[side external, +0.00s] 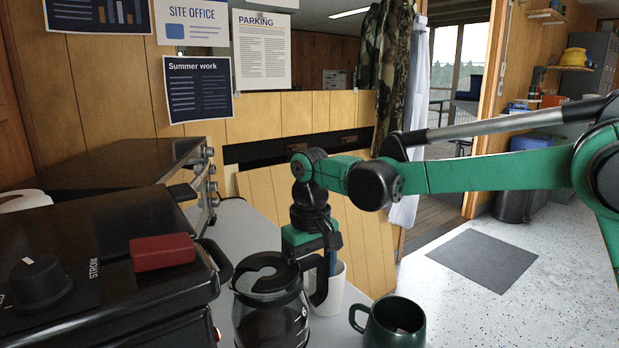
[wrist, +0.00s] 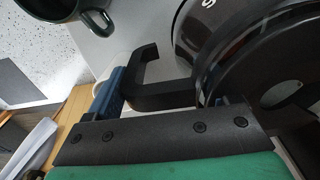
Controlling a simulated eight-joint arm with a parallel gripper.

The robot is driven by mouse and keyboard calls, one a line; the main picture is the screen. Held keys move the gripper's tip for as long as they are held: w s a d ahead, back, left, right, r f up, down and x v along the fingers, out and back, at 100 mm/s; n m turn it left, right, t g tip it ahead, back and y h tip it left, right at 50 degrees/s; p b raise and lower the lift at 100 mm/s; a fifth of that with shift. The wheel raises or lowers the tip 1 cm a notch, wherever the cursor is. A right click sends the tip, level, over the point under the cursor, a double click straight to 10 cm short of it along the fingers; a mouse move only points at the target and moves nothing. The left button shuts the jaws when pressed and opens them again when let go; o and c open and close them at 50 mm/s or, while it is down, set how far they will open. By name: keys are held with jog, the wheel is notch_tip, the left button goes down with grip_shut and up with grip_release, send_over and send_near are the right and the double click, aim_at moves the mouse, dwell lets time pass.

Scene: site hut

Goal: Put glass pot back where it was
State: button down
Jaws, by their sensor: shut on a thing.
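The glass pot (side external: 272,318) has a black lid and a black handle, and stands upright at the bottom centre of the side external view. Its base is cut off by the frame edge, so I cannot tell whether it touches the counter. My gripper (side external: 318,268) points down at the pot's right side and is shut on the handle. In the wrist view, the dark, curved pot (wrist: 232,45) fills the upper right. Its black handle (wrist: 160,97) reaches left between the blue fingers of my gripper (wrist: 168,101).
A dark green mug (side external: 393,326) stands right of the pot, and a white cup (side external: 334,296) is close behind the gripper. A black appliance (side external: 95,260) with a knob and a red block (side external: 162,252) is at left. A stove (side external: 120,165) stands behind it.

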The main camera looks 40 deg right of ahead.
jog(key=shift+f, duration=3)
grip_release()
jog(key=shift+f, duration=0.1)
notch_tip(320, 180, up, 11)
jog(key=shift+r, duration=0.15)
jog(key=shift+s+r, duration=0.15)
jog(key=shift+r, duration=0.35)
jog(key=s+d+f+t, duration=0.1)
jog(key=s+d+t, duration=0.1)
jog(key=s, duration=0.1)
jog(key=s+d+f+t, duration=0.2)
jog(key=s, duration=0.2)
jog(key=s+d+f+t, duration=0.1)
jog(key=s+d+t, duration=0.1)
jog(key=s+d, duration=0.1)
jog(key=shift+s+f+t, duration=0.25)
jog(key=shift+s+t, duration=0.05)
jog(key=shift+s, duration=0.2)
jog(key=shift+s+d+f+t, duration=0.1)
jog(key=shift+s+f+t, duration=0.2)
jog(key=shift+f, duration=0.1)
